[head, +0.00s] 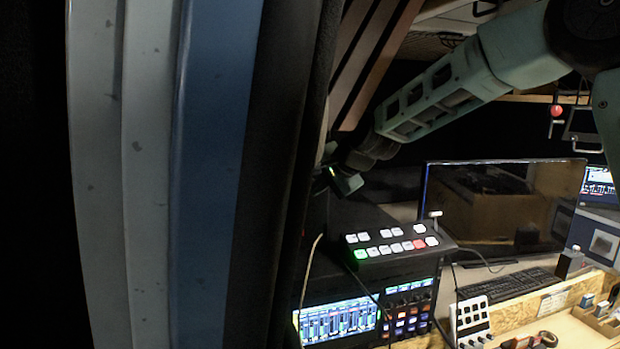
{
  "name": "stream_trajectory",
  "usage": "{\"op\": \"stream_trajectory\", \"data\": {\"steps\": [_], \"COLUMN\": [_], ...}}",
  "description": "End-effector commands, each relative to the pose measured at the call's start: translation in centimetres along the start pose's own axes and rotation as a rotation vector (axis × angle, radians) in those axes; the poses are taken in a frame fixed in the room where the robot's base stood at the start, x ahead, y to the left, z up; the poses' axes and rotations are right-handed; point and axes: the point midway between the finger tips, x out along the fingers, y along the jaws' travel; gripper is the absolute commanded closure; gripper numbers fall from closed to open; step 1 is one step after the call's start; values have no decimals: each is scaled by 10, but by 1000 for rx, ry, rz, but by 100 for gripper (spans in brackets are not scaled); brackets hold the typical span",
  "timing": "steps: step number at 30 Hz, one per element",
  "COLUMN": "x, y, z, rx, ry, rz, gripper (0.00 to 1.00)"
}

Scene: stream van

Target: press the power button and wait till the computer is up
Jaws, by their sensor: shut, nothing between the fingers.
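My gripper (346,183) is at the end of my arm, which reaches in from the upper right of the head view. It is shut and empty, beside the edge of a dark upright panel, which partly hides it. A small yellowish light (332,171) shows right at the gripper; I cannot tell whether it belongs to the computer. No power button or computer case can be made out. The large monitor (480,205) on the desk is dark and only shows reflections. The keyboard (510,283) lies in front of it.
A large grey and blue panel (215,180) fills the left. A switcher (395,245) with lit buttons stands above a mixer with a lit screen (340,320). Another lit screen (598,188) shows at the right edge. Small items and a tape roll (546,338) lie in front.

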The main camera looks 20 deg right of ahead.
Motion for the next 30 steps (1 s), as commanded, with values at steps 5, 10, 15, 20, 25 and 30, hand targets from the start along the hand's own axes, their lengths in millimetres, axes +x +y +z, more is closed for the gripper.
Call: {"op": "stream_trajectory", "data": {"steps": [5,10,15,20,25,30], "x": [7,9,8,8,8,8], "y": [-5,-5,-5,-5,-5,-5], "z": [-5,-6,-6,-6,-5,-6], "rx": [0,-1,-1,-1,-1,-1], "ry": [0,0,1,1,1,1], "rz": [1,1,0,0,0,0], "gripper": [100,100,100,100,100,100]}}
